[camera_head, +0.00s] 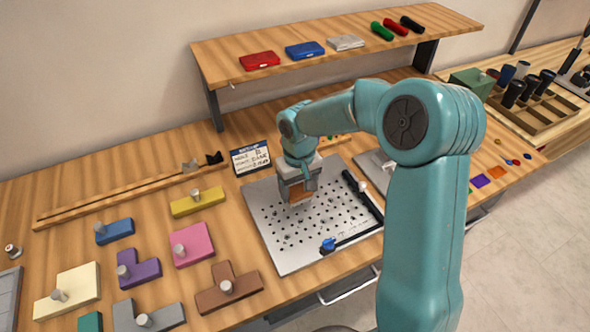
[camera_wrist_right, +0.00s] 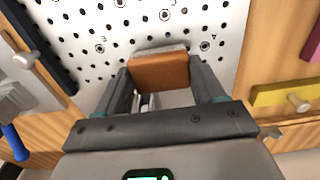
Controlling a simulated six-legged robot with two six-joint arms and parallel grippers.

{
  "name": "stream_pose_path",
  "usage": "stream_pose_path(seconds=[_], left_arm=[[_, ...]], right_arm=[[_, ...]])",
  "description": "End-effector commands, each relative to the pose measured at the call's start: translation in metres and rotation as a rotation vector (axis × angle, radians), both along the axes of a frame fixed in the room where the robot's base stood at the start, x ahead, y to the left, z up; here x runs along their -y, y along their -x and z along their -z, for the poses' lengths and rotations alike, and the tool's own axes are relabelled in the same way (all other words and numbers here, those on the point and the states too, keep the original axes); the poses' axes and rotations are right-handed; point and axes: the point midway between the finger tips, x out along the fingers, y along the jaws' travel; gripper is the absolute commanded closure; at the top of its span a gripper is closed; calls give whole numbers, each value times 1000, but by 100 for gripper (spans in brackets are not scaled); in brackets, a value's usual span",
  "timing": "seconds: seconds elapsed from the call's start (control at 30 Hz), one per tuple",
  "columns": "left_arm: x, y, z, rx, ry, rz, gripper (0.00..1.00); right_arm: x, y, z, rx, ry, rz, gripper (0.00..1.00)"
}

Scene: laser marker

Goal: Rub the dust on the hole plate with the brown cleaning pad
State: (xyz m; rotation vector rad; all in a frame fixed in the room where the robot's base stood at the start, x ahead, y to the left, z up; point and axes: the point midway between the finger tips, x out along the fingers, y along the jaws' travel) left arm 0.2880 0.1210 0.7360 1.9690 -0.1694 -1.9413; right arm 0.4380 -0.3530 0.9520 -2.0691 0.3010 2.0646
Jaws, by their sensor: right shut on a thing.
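The hole plate (camera_head: 275,240) is a light grey perforated board lying on the workbench, with dark specks and holes over its middle. My right gripper (camera_head: 298,190) is over the upper middle of the plate. It is shut on the brown cleaning pad (camera_head: 299,196), which also shows between the fingers in the right wrist view (camera_wrist_right: 160,73). The pad is low, at or just above the plate; I cannot tell whether it touches. The perforated plate surface (camera_wrist_right: 205,20) shows beyond the pad in the wrist view. My left gripper is not in view.
A black bar (camera_head: 362,196) lies along the plate's right side. A blue-knobbed piece (camera_head: 328,245) is at its front edge. Coloured blocks with knobs, such as a pink one (camera_head: 193,246), lie left. A small sign (camera_head: 251,158) stands behind; a raised shelf (camera_head: 345,25) spans the back.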

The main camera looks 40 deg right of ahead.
Motion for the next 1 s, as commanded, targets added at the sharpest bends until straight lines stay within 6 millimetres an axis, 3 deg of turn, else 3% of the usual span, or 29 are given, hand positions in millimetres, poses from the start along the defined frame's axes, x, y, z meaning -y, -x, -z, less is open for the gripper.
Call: stream_pose_path(seconds=[0.47,1.0], left_arm=[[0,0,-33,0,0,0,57],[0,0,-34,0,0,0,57]], right_arm=[[0,-5,-46,2,0,-3,60],[-1,-4,-48,1,0,-3,60]])
